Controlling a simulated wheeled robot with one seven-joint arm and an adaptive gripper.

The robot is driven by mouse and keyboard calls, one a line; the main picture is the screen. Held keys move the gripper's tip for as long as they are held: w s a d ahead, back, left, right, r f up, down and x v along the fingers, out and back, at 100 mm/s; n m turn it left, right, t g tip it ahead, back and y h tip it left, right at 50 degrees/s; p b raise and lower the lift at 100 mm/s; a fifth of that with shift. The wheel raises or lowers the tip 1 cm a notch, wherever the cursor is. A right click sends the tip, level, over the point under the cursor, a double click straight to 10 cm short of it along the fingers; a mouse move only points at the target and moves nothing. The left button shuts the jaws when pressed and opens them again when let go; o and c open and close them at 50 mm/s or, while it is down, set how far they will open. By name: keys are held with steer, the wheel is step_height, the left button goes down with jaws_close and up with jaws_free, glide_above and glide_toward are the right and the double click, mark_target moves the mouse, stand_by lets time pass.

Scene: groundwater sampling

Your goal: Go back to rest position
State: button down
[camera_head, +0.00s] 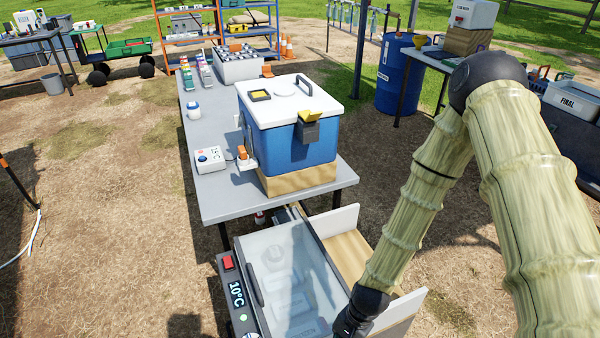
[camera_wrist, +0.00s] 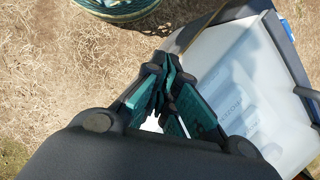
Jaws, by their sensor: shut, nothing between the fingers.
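My gripper (camera_wrist: 169,78) shows in the wrist view, its teal-padded fingers together and empty. Behind it lies the pale, see-through lid of the cooling box (camera_wrist: 235,70). In the head view my arm comes down on the right, and its wrist end is at the bottom edge, beside the right side of the cooling box (camera_head: 290,270). The fingers are cut off by the picture's edge there. The box's lid looks closed, and blurred shapes show through it. A red switch and a "10°C" display are on its left side.
A grey table (camera_head: 217,190) stands behind the box, carrying a blue cooler (camera_head: 290,140) with a white lid on a wooden block. A small white device (camera_head: 210,159) is beside it. A blue barrel (camera_head: 398,75) stands back right. Open ground lies left. A coiled green hose (camera_wrist: 115,6) lies on the ground.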

steer(key=s+d+f+n+t+h+b, duration=0.1)
steer(key=s+d+f+n+b, duration=0.1)
steer(key=s+d+f+n, duration=0.2)
steer(key=s+d+f+n+h+b, duration=0.2)
steer(key=s+d+f+n, duration=0.2)
steer(key=s+d, duration=0.4)
steer(key=shift+s+d+f+t, duration=0.25)
steer(key=shift+s+f+t, duration=0.15)
steer(key=shift+s+f, duration=0.55)
